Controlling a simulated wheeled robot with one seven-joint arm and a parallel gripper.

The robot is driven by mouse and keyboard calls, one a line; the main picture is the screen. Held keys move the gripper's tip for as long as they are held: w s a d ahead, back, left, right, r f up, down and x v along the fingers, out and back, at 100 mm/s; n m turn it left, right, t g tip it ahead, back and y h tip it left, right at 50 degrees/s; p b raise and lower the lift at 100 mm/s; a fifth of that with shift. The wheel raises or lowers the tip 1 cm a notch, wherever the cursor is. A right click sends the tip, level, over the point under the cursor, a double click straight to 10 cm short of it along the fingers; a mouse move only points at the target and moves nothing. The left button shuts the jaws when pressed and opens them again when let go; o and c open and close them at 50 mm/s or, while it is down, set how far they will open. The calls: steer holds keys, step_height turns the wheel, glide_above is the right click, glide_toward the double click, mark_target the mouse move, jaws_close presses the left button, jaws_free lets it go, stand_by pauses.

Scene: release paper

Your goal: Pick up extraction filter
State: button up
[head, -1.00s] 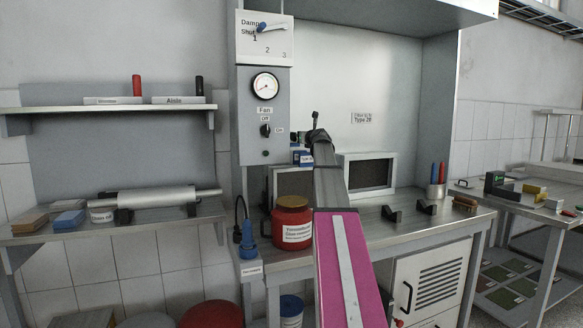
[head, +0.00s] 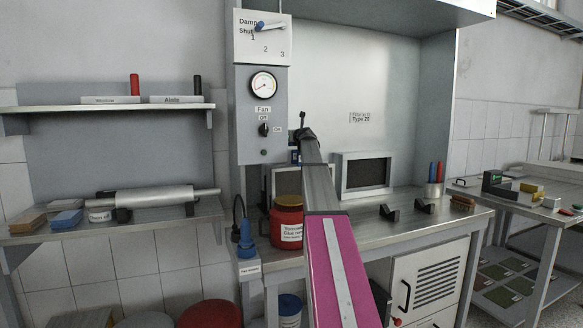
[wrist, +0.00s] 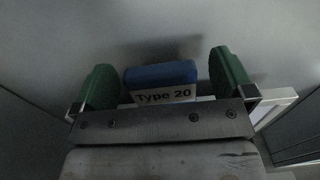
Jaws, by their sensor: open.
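A blue block with a white label reading "Type 20" (wrist: 160,76), which looks like the extraction filter, is between the two green fingers of my gripper (wrist: 164,70) in the wrist view. The fingers are apart, with a gap on each side of the block, so the gripper is open around it. In the head view a small blue and white patch (head: 295,156) shows just left of my arm at the back of the bench, probably the same block. My fingers are mostly hidden behind my arm there.
A red labelled jar (head: 287,226) stands close left of my arm on the steel bench (head: 440,215). A grey framed opening (head: 364,174) stands right of the arm. Two black holders (head: 389,213) and a pen cup (head: 434,190) are further right. A fan panel (head: 263,110) rises at left.

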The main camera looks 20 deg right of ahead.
steer(key=c, duration=1.5)
steer(key=shift+r, duration=0.15)
